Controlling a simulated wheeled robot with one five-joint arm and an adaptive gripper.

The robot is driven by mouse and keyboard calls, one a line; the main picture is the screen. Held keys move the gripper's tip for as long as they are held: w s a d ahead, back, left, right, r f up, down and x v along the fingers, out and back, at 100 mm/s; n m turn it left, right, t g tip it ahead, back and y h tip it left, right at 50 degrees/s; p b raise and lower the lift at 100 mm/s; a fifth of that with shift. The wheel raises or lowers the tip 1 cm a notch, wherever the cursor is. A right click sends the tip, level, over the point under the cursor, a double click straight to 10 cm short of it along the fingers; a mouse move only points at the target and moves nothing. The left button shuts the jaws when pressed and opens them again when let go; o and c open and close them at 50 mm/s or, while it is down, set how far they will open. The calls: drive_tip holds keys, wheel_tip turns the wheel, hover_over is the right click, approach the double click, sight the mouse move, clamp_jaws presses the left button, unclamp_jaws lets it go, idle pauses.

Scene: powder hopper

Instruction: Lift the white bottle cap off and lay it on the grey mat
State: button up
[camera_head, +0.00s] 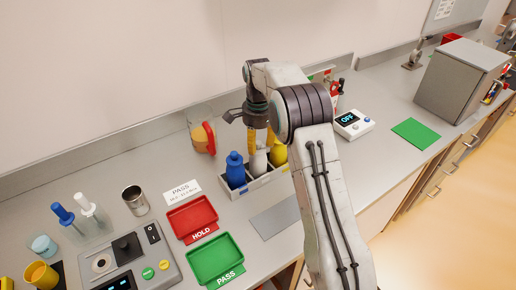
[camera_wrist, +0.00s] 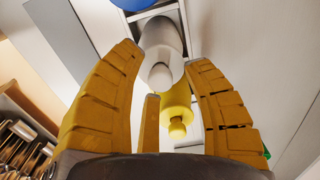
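The white bottle (camera_head: 258,162) stands in a grey tray (camera_head: 262,183) between a blue bottle (camera_head: 235,170) and a yellow bottle (camera_head: 279,153). Its white cap (camera_wrist: 160,74) with a narrow tip points toward the wrist camera. My gripper (camera_head: 260,138) is over the white bottle, pointing down. In the wrist view its yellow fingers (camera_wrist: 163,58) are spread to either side of the white bottle, with visible gaps, and hold nothing. The yellow bottle (camera_wrist: 177,108) shows behind the white one. The grey mat (camera_head: 274,217) lies bare on the bench in front of the tray.
A red HOLD tray (camera_head: 192,217) and a green PASS tray (camera_head: 215,259) lie left of the mat. A glass jar (camera_head: 203,138) stands behind the bottles. An OFF display box (camera_head: 354,124) is to the right. My arm hides part of the bench right of the mat.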

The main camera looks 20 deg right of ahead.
clamp_jaws()
idle(0.3)
drive_tip(key=shift+r, duration=0.1)
drive_tip(key=shift+r, duration=0.5)
drive_tip(key=r, duration=0.1)
drive_tip(key=d+r+b, duration=0.1)
drive_tip(key=r, duration=0.1)
drive_tip(key=shift+s+r, duration=0.15)
drive_tip(key=shift+r, duration=0.05)
drive_tip(key=s+d+r+p, duration=0.3)
drive_tip(key=s+d+r, duration=0.1)
drive_tip(key=d+r, duration=0.5)
drive_tip(key=shift+s+d+r, duration=0.15)
drive_tip(key=shift+d+r, duration=0.2)
drive_tip(key=shift+r, duration=0.15)
